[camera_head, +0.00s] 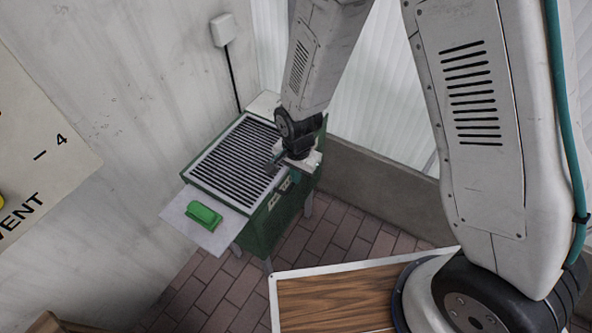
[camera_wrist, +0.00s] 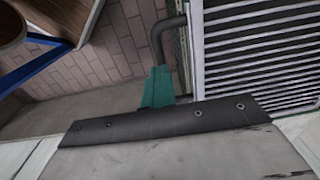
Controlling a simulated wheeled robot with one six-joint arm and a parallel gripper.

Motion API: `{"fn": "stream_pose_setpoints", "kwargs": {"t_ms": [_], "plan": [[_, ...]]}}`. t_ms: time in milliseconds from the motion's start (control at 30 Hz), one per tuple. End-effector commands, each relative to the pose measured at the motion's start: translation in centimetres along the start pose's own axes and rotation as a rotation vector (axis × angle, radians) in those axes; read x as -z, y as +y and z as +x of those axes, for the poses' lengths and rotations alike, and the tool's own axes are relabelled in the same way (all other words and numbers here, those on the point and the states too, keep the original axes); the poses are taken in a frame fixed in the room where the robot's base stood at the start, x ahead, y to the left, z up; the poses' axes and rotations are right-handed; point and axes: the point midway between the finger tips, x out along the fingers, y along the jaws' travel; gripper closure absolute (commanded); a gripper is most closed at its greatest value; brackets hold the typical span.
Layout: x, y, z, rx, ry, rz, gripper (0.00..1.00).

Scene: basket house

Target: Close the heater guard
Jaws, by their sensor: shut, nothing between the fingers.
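The heater (camera_head: 262,222) is a green metal cabinet against the wall in the head view. Its guard, a dark slatted grille in a pale frame (camera_head: 232,148), lies across the top; I cannot tell whether it sits fully down. The slats (camera_wrist: 260,60) fill the right of the wrist view. A dark bent bar (camera_wrist: 170,32) stands beside the grille's edge there. My gripper (camera_head: 290,174) is at the right front edge of the heater, partly hidden by my wrist. Its teal fingertips (camera_wrist: 157,88) are together and empty, just below the bar; contact with it is unclear.
A pale side shelf (camera_head: 180,212) with a green block-like object (camera_head: 204,215) sticks out at the heater's left. A wooden-topped surface (camera_head: 335,303) stands in front. A low grey ledge (camera_head: 375,187) runs behind to the right. Brick floor (camera_head: 225,292) lies open between.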

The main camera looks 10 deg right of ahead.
Motion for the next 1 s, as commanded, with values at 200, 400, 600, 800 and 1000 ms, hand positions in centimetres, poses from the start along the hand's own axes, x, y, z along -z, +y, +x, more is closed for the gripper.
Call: {"fn": "stream_pose_setpoints", "kwargs": {"t_ms": [200,400,600,800,1000], "plan": [[-0.2,0.7,0.6,-0.016,-0.007,-0.001,1.0],[-0.1,0.8,-1.0,-0.011,-0.004,0.001,1.0],[0.1,1.1,-5.2,0.004,0.003,0.003,1.0],[0.2,1.8,-9.5,0.005,0.003,0.005,1.0],[0.3,2.3,-12.6,0.003,0.002,0.005,1.0]]}}
